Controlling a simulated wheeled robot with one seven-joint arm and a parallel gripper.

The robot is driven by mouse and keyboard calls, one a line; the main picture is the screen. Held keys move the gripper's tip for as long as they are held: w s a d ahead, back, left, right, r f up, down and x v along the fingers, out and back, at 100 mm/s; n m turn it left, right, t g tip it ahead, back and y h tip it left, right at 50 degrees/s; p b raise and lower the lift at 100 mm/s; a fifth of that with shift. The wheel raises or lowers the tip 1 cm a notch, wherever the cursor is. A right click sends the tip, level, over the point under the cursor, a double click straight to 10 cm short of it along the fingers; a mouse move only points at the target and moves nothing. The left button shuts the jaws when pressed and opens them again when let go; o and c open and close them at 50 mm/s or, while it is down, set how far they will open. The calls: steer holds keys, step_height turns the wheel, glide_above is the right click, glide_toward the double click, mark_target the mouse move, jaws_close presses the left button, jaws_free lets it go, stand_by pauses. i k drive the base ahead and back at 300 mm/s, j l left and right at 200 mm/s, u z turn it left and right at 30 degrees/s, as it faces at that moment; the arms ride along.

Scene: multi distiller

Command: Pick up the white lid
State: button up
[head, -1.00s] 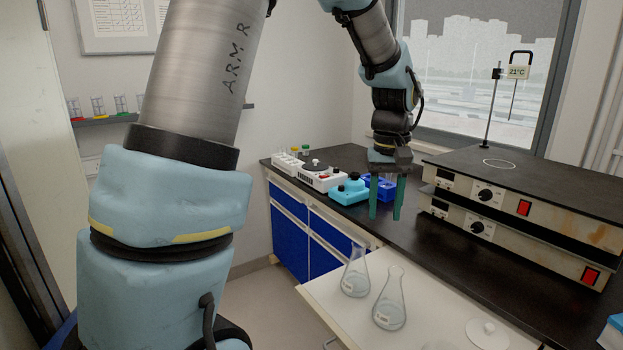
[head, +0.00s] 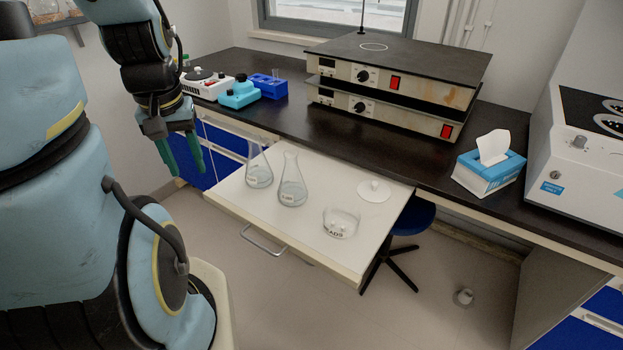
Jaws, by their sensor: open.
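The white lid (head: 374,190) is a round disc with a small knob on top. It lies flat near the back right corner of the pulled-out white drawer surface (head: 235,200). My gripper (head: 182,172) is open and empty, with two green fingers pointing down. It is left of the drawer surface, well apart from the lid. No part of the lid is hidden.
Two glass flasks (head: 291,183) stand on the drawer surface between my gripper and the lid. A glass dish (head: 341,224) sits in front of the lid. Stacked hot plates (head: 385,95) and a tissue box (head: 490,168) stand on the black bench.

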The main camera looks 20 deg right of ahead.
mark_target(374, 192)
steer(key=z, duration=0.65)
